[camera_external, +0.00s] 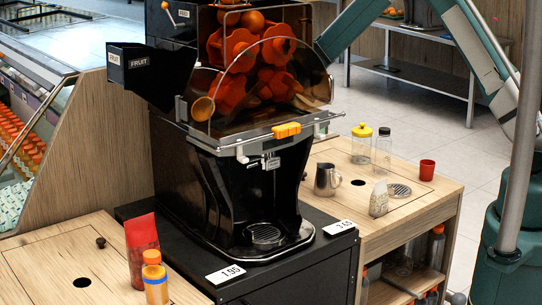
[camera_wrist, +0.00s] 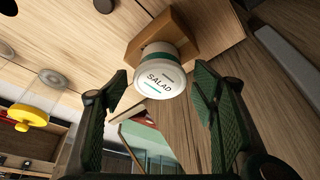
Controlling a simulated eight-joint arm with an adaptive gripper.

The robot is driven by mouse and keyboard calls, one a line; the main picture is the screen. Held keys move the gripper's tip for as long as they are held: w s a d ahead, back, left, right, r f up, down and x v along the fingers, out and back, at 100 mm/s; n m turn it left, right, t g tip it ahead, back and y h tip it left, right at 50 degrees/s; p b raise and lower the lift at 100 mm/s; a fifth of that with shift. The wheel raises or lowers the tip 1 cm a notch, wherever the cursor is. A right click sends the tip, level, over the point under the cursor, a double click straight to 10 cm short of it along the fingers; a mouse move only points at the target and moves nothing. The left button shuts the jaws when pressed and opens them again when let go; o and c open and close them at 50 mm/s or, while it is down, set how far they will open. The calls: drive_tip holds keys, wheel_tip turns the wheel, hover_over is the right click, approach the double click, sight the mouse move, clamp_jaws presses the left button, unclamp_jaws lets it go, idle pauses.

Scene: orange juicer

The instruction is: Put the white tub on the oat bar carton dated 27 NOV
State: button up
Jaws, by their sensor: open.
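The white tub (camera_wrist: 160,74), with a round lid reading SALAD and a green stripe, shows in the wrist view between and just beyond the fingertips of my gripper (camera_wrist: 162,80). My gripper is open, with one finger on each side of the tub. A plain brown carton (camera_wrist: 177,28) shows directly behind the tub; the tub overlaps it, and I cannot tell whether it rests on it. No date is readable on the carton. In the external view my gripper is hidden behind the juicer (camera_external: 262,130), and I cannot make out the tub or a carton.
A yellow-lidded jar (camera_external: 361,145) stands beside a clear dark-capped bottle (camera_external: 382,150) on the right counter (camera_external: 430,200).

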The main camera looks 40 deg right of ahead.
drive_tip(key=p+v, duration=0.1)
drive_tip(key=v, duration=1)
drive_tip(key=shift+r+p, duration=0.15)
drive_tip(key=shift+p, duration=0.15)
idle(0.4)
drive_tip(key=s+d+r+n+t+y, duration=0.15)
drive_tip(key=s+d+r, duration=0.25)
drive_tip(key=s+r, duration=0.65)
drive_tip(key=s+d+r+n, duration=0.35)
drive_tip(key=s+r, duration=0.55)
drive_tip(key=s, duration=0.3)
drive_tip(key=s+d+f+n+t+y, duration=0.1)
drive_tip(key=s+d+n+t, duration=0.1)
drive_tip(key=s, duration=2.4)
drive_tip(key=shift+s+d+n+y, duration=0.15)
drive_tip(key=shift+d+n+y, duration=0.3)
drive_tip(key=shift+n, duration=0.55)
